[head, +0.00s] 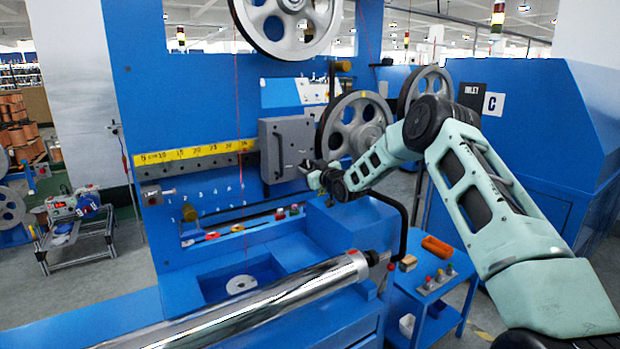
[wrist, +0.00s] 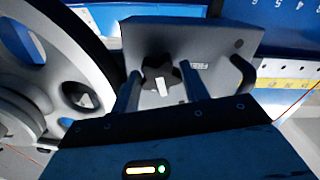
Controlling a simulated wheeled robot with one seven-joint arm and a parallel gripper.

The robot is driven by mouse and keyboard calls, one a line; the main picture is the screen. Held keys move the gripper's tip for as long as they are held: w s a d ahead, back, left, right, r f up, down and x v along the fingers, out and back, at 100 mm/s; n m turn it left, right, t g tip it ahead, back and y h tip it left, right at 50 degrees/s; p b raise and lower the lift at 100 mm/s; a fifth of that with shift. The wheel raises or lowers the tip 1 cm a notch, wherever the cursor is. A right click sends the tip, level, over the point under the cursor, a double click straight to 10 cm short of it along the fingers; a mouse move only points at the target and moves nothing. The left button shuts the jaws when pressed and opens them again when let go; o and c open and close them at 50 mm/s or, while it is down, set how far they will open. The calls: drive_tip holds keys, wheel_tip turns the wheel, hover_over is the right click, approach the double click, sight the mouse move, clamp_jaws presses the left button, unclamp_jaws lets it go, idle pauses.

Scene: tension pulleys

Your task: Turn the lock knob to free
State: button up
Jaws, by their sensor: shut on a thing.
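The lock knob (wrist: 161,82) is a dark, lobed knob with a white pointer mark, on the grey carriage plate in the wrist view. A small label (wrist: 197,66) sits beside it, too blurred to read. My gripper (wrist: 160,76) has one finger on each side of the knob and is shut on it. In the head view the grey carriage box (head: 285,147) sits on the yellow-scaled rail. My gripper (head: 314,174) is at its lower right side. The knob cannot be made out there.
A large spoked pulley (head: 353,127) stands right of the carriage, close beside my gripper; it also fills the left of the wrist view (wrist: 50,70). A yellow scale (head: 190,153) runs left. A steel roller (head: 260,305) and a blue cart (head: 430,290) are below.

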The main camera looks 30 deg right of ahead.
drive_tip(key=n+b, duration=0.2)
drive_tip(key=b, duration=0.1)
drive_tip(key=n+b, duration=0.2)
drive_tip(key=b, duration=0.2)
drive_tip(key=shift+a+f+n, duration=0.1)
drive_tip(key=shift+f+n, duration=0.2)
drive_tip(key=shift+f, duration=0.05)
drive_tip(key=n+b, duration=0.7)
drive_tip(key=b, duration=0.2)
drive_tip(key=shift+r+n+b, duration=0.1)
drive_tip(key=shift+n+b, duration=0.3)
drive_tip(key=shift+r+n+b, duration=0.15)
drive_tip(key=shift+n+b, duration=1)
drive_tip(key=shift+n, duration=0.05)
drive_tip(key=shift+r, duration=0.1)
drive_tip(key=o, duration=1)
drive_tip(key=s+b, duration=0.1)
drive_tip(key=s, duration=1.6)
drive_tip(key=shift+s+d+b, duration=0.2)
drive_tip(key=shift+d+b, duration=0.2)
